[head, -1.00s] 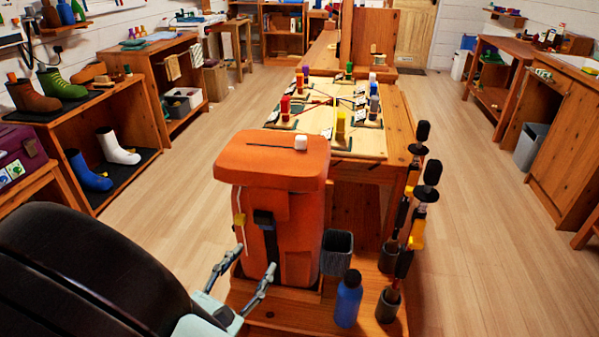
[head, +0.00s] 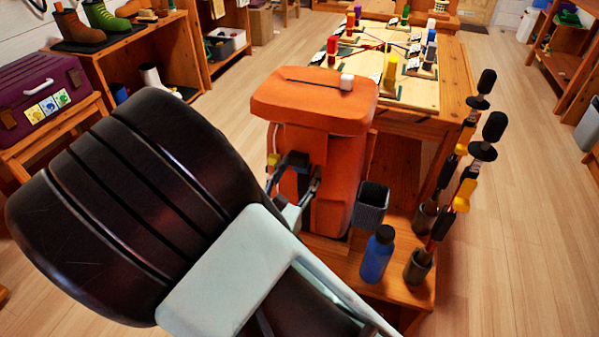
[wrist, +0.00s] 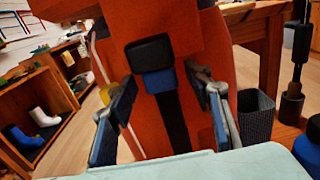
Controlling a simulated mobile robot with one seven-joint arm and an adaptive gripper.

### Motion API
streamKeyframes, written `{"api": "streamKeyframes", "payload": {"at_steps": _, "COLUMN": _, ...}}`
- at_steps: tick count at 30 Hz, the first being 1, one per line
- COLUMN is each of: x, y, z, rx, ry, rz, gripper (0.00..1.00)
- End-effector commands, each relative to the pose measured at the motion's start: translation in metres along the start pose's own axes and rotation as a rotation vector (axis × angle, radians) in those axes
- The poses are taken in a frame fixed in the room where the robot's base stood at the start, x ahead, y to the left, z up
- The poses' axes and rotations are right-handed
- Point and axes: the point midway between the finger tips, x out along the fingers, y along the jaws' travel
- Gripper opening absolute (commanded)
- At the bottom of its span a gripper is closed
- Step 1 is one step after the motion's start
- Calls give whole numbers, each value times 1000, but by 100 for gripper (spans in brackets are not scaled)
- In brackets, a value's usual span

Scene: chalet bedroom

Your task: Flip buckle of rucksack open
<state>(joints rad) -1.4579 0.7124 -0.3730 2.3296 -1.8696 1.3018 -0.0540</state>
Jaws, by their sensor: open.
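The orange rucksack (head: 315,105) stands upright on a low wooden shelf, with its flap on top. It fills the middle of the wrist view (wrist: 200,38). Its buckle (wrist: 150,52) is a black piece over a blue part, with a dark strap (wrist: 174,122) hanging below. The buckle lies flat against the front and also shows in the head view (head: 296,160). My gripper (wrist: 163,82) is open, one finger on each side of the buckle and strap. I see gaps on both sides in the wrist view; contact cannot be told. My arm hides the rucksack's lower left in the head view.
A dark bin (head: 370,205), a blue bottle (head: 377,255) and tall poles in cups (head: 419,266) stand close right of the rucksack. A table with a game board (head: 415,85) is behind. A purple case (head: 40,90) sits at left. Floor is clear on both sides.

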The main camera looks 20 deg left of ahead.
Motion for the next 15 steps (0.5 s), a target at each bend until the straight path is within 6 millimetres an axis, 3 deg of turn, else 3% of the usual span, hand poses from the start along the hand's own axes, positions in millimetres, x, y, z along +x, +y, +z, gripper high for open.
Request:
{"api": "streamKeyframes", "payload": {"at_steps": 9, "x": 3, "y": 0, "z": 0, "rx": 0, "ry": 1, "rz": 1, "gripper": 46}}
{"api": "streamKeyframes", "payload": {"at_steps": 15, "x": 3, "y": 0, "z": 0, "rx": 0, "ry": 1, "rz": 0, "gripper": 25}}
